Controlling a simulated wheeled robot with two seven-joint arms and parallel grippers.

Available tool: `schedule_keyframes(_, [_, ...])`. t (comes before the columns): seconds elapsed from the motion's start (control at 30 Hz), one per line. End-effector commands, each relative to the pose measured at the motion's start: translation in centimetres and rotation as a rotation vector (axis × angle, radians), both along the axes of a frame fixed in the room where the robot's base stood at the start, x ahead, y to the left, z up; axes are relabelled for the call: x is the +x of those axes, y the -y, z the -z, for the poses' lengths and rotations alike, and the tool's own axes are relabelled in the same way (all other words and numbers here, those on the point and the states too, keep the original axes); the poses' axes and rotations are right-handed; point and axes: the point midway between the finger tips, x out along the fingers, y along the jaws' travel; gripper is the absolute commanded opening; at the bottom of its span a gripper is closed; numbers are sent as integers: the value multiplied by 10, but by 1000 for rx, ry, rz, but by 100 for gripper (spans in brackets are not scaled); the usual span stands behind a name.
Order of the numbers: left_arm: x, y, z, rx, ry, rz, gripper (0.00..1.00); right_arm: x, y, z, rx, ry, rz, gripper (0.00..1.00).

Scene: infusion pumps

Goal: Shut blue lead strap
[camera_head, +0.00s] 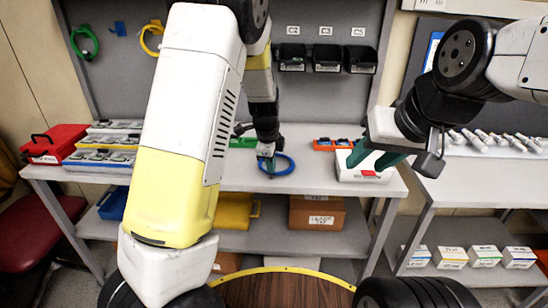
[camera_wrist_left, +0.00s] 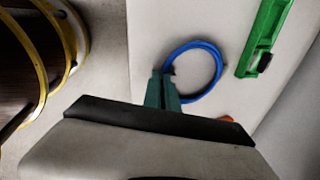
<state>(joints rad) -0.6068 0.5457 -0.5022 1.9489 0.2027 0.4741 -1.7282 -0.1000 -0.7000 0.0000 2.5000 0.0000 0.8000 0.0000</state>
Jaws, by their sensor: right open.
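The blue lead strap (camera_head: 281,170) lies as a loop on the white upper shelf, near its middle. It also shows as a ring in the left wrist view (camera_wrist_left: 219,66). My left gripper (camera_head: 267,164) points down at the left side of the loop. In the left wrist view its green fingers (camera_wrist_left: 161,76) are close together on the loop's near side, with the strap at their tips. The fingers hide that part, so I cannot see the strap's ends or clasp. My right gripper (camera_head: 370,158) is open over a white box (camera_head: 362,175), apart from the strap.
A green holder (camera_wrist_left: 264,38) lies beyond the loop. Orange trays (camera_head: 335,145) stand at the back of the shelf. A red case (camera_head: 55,144) is at the far left. Black bins (camera_head: 326,58) hang on the back panel. Shelf surface around the loop is clear.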

Motion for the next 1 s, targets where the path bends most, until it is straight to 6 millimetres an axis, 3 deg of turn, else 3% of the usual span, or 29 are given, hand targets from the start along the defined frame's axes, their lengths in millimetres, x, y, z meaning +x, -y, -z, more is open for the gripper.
schedule_keyframes(0.6, [18,2,1,68,-415,-3,0,0,0,0,0,0,0,42])
schedule_keyframes(1.0, [22,3,1,92,-548,-1,0,0,0,0,0,0,0,42])
